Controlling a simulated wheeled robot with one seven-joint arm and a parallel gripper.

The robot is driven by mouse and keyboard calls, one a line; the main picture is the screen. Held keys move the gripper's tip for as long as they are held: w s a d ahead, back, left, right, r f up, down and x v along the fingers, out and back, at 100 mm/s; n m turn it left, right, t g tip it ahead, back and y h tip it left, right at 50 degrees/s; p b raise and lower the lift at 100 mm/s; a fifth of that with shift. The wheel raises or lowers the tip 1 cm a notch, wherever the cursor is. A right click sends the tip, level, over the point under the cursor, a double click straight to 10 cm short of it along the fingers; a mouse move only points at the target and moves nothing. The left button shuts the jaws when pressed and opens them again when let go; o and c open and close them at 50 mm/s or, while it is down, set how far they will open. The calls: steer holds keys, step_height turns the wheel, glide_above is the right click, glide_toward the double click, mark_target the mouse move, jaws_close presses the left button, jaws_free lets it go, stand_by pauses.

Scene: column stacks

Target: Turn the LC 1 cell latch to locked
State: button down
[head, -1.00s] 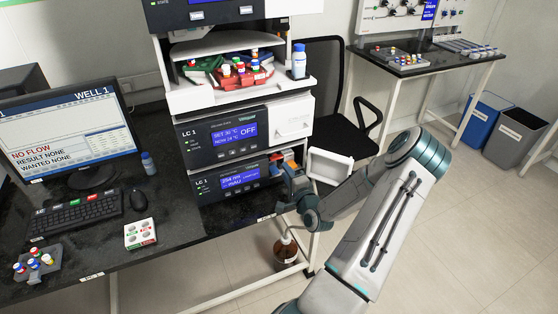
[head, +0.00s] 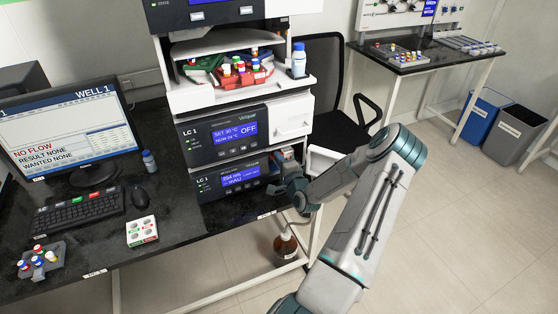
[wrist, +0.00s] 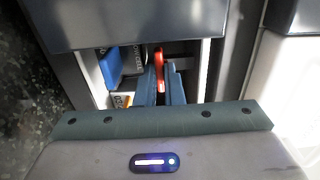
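The LC 1 cell module (head: 230,178) is the lower LC 1 unit in the stack, with a lit blue display. In the wrist view, a red lever (wrist: 159,70), which looks like the cell latch, stands nearly upright in a recess. My gripper (wrist: 160,88) has its two dark blue fingers close on either side of the lever, with almost no gap. The lever's pivot and lower end are hidden, and its lock marking is not readable. In the head view, my gripper (head: 277,187) is at the module's right front.
A blue block (wrist: 109,68) and a white label sit left of the lever. The LC 1 oven unit (head: 225,135) is just above, with an open tray of vials over it. A brown bottle (head: 286,245) stands below. The black bench (head: 190,240) lies to the left.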

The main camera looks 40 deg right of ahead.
steer(key=shift+f+n+b, duration=0.15)
steer(key=shift+n+b, duration=0.15)
steer(key=shift+b, duration=0.2)
steer(key=n+b, duration=0.1)
steer(key=b, duration=0.1)
steer(key=n+b, duration=0.1)
steer(key=shift+f+n+b, duration=0.2)
steer(key=shift+n+b, duration=0.1)
steer(key=shift+b, duration=0.1)
steer(key=n+b, duration=0.5)
steer(key=b, duration=0.2)
steer(key=shift+n, duration=0.3)
steer(key=n+b, duration=0.5)
steer(key=b, duration=0.2)
steer(key=shift+b, duration=0.35)
steer(key=n+b, duration=0.4)
steer(key=shift+r+b, duration=0.15)
steer(key=shift+b, duration=0.25)
steer(key=c, duration=1.5)
jaws_free()
steer(key=shift+r, duration=0.1)
steer(key=shift+c, duration=0.2)
